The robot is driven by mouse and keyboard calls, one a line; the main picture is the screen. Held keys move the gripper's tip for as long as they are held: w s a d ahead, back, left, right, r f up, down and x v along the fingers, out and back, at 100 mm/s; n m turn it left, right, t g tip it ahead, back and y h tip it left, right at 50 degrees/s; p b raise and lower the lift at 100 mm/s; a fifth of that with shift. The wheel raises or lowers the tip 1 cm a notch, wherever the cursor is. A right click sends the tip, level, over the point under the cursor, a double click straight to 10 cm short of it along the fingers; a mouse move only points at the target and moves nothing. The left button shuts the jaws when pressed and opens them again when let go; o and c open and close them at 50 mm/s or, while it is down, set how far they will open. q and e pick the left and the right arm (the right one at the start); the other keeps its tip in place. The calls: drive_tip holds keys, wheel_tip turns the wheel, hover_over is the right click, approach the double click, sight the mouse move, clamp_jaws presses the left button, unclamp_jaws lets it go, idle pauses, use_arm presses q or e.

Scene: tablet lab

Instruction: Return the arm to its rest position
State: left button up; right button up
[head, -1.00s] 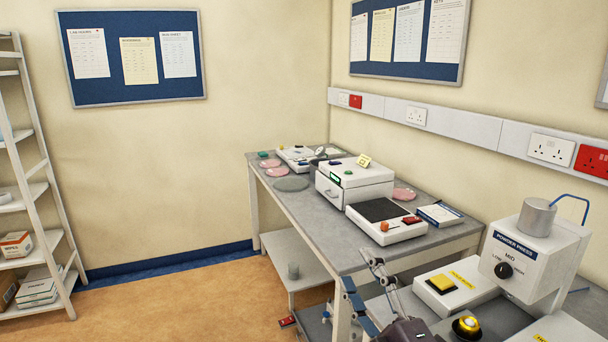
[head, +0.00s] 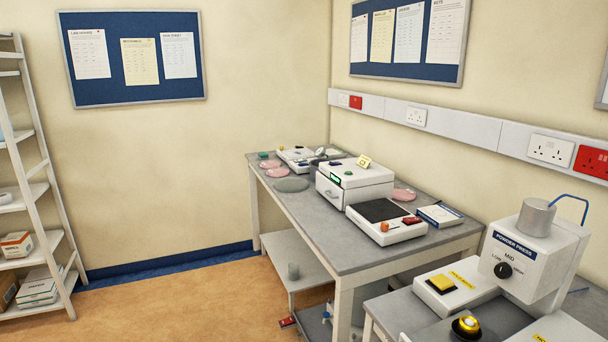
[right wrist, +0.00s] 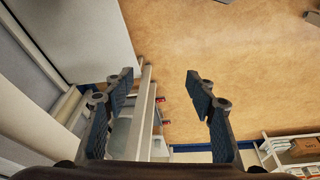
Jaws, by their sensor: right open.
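My right gripper (right wrist: 160,108) shows in the right wrist view with its two dark blue fingers spread wide apart. Nothing is between the fingertips except the distant floor and bench legs. In the head view neither gripper is visible. My left gripper appears in no view.
A grey bench (head: 315,215) carries a white box-shaped device (head: 352,185) and pink dishes. The powder press (head: 520,262) stands at the lower right beside a yellow button (head: 442,282). White shelves (head: 38,190) stand at the left. The orange floor (head: 190,300) is clear in between.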

drive_tip(key=s+f+g, duration=0.1)
drive_tip(key=s+f, duration=0.2)
drive_tip(key=f, duration=2.1)
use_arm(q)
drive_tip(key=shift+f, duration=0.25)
use_arm(e)
drive_tip(key=s+d+f+g, duration=0.1)
drive_tip(key=s+d+f, duration=0.2)
drive_tip(key=s+f, duration=1.2)
drive_tip(key=shift+s, duration=0.85)
drive_tip(key=shift+d+f, duration=0.1)
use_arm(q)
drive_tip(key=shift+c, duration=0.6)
